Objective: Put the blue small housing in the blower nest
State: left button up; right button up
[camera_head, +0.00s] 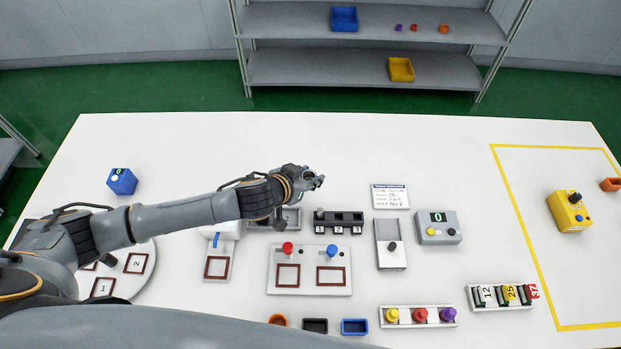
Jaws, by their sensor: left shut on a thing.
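My left arm reaches in from the left, and its gripper (314,182) is above the middle of the table. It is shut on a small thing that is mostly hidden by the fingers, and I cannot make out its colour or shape. A small blue open-topped housing or tray (355,327) lies at the front edge, apart from the gripper. A pale station with a blue strip (217,241) and a dark red square frame (216,266), which may be the blower nest, is left of centre, partly behind my arm. The frame looks empty. My right gripper is not in view.
A plate with red and blue knobs (310,285), a black fixture (339,220) and a grey counter box (438,227) stand near the gripper. A blue counter box (122,181) is at left. Yellow tape (518,236) bounds the right area. The back of the table is clear.

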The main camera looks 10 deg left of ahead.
pick_arm(q)
jog(key=s+r+b, duration=0.3)
jog(key=s+r, duration=0.5)
jog(key=s, duration=0.5)
jog(key=w+a+r+n+y, duration=0.4)
jog(key=w+a+r, duration=0.1)
jog(key=a+r, duration=0.2)
jog(key=shift+w+a+t+b, duration=0.2)
jog(key=shift+a+t+b, duration=0.2)
jog(key=shift+a+b, duration=0.05)
jog(key=shift+r, duration=0.15)
